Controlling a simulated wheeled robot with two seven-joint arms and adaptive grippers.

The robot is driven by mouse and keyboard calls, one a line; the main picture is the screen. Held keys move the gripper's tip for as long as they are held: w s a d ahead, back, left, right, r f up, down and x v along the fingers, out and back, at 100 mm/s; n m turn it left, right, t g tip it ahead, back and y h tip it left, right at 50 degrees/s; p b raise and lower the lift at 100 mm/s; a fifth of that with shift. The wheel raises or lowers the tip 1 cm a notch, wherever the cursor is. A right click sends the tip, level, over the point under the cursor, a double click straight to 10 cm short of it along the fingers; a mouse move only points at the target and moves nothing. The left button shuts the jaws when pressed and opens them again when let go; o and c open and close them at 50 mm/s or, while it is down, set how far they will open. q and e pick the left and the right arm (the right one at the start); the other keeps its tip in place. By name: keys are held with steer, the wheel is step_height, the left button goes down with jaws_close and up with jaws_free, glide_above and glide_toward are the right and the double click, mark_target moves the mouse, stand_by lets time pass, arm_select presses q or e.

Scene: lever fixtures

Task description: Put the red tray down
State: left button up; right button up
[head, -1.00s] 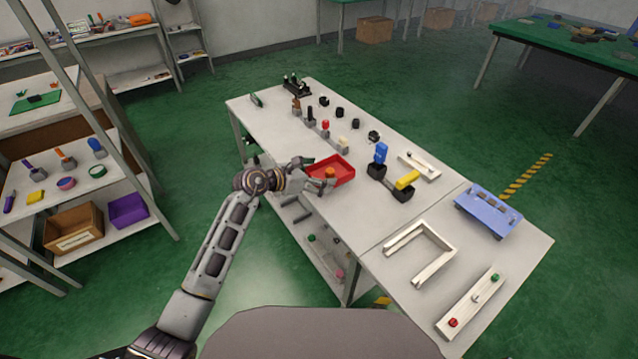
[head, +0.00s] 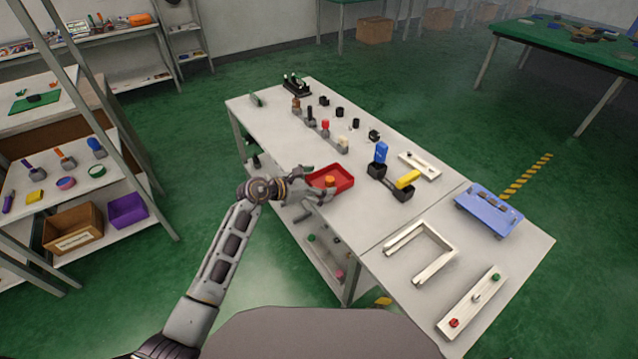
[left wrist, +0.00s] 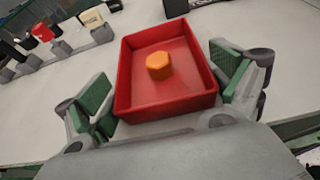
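The red tray (head: 345,187) is at the near left edge of the white table and looks level on it. An orange hexagonal piece (left wrist: 158,66) lies inside it; it also shows in the head view (head: 329,180). My left gripper (head: 315,186) is at the tray's near end. In the left wrist view, its green-padded fingers (left wrist: 163,88) stand spread on both sides of the red tray (left wrist: 165,103). Narrow gaps show between the fingertips and the walls. Contact lower down is hard to tell. My right gripper is out of view.
Behind the tray stands a row of small levers (head: 325,125). To its right are a dark fixture with blue and yellow handles (head: 391,180), a white U-shaped frame (head: 435,265) and a blue platform (head: 489,209). Bare table lies just right of the tray.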

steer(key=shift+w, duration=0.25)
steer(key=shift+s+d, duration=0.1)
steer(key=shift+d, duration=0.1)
arm_select(q)
steer(key=shift+r, duration=0.15)
steer(key=shift+s+a+r, duration=0.1)
steer(key=shift+s+a, duration=0.05)
steer(key=shift+a, duration=0.1)
steer(key=shift+s+a+r, duration=0.25)
steer(key=shift+s+a, duration=0.1)
steer(key=shift+a, duration=0.15)
steer(key=shift+v, duration=1.2)
steer(key=v, duration=0.7)
steer(key=shift+s+a+r, duration=0.2)
steer(key=shift+a, duration=0.05)
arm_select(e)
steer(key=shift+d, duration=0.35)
